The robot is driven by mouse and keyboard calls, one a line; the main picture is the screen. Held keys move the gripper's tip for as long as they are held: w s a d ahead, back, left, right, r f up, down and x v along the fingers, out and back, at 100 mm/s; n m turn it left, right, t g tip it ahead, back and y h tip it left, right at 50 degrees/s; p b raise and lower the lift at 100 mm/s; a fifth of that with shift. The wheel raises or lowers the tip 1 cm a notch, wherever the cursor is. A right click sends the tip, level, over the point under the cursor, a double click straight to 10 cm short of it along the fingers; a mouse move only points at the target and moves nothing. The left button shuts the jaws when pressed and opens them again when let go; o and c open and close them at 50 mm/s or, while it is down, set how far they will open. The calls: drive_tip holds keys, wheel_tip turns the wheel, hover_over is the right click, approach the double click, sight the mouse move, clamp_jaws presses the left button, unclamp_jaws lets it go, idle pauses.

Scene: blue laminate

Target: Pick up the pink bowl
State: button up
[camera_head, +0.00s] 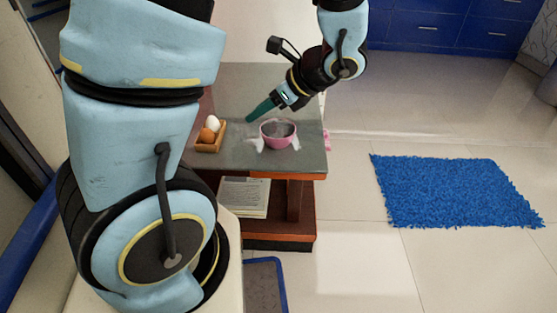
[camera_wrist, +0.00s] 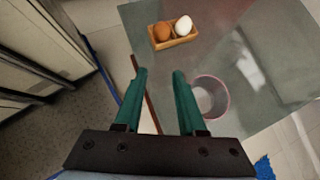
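The pink bowl (camera_head: 277,135) stands upright on the grey-topped table (camera_head: 240,160), near its right front part. In the wrist view the bowl (camera_wrist: 222,96) is just right of the right finger, partly hidden behind it. My gripper (camera_head: 250,118) is in the air over the table, to the left of the bowl in the head view. In the wrist view my gripper (camera_wrist: 160,75) has its two green fingers apart with nothing between them.
A small wooden tray (camera_head: 207,147) holds a brown egg (camera_head: 206,135) and a white egg (camera_head: 213,122), left of the bowl. A book (camera_head: 244,197) lies on the lower shelf. A blue rug (camera_head: 455,190) lies on the floor at right.

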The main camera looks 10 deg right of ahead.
drive_tip(key=w+d+f+m+t+b, duration=0.1)
drive_tip(key=d+f+m+t+b, duration=0.2)
drive_tip(key=d+f+m+b, duration=0.25)
drive_tip(key=m+t+h+b, duration=0.2)
drive_tip(key=m+t+b, duration=0.2)
drive_tip(key=b, duration=0.1)
approach(296, 129)
drive_tip(key=shift+w+a+r, duration=0.1)
drive_tip(key=shift+a, duration=0.45)
drive_tip(key=shift+w+d+m+h, duration=0.15)
drive_tip(key=shift+m+h, duration=0.1)
drive_tip(key=shift+h, duration=0.05)
drive_tip(key=b+x, duration=0.1)
drive_tip(key=x, duration=0.4)
drive_tip(key=shift+b, duration=0.35)
drive_tip(key=b+x, duration=0.1)
drive_tip(key=x, duration=0.1)
drive_tip(key=b+x, duration=0.2)
drive_tip(key=shift+w+d+f, duration=0.15)
drive_tip(key=shift+w+f, duration=0.1)
drive_tip(key=shift+f, duration=0.05)
drive_tip(key=shift+w, duration=0.45)
drive_tip(key=shift+c, duration=0.3)
clamp_jaws()
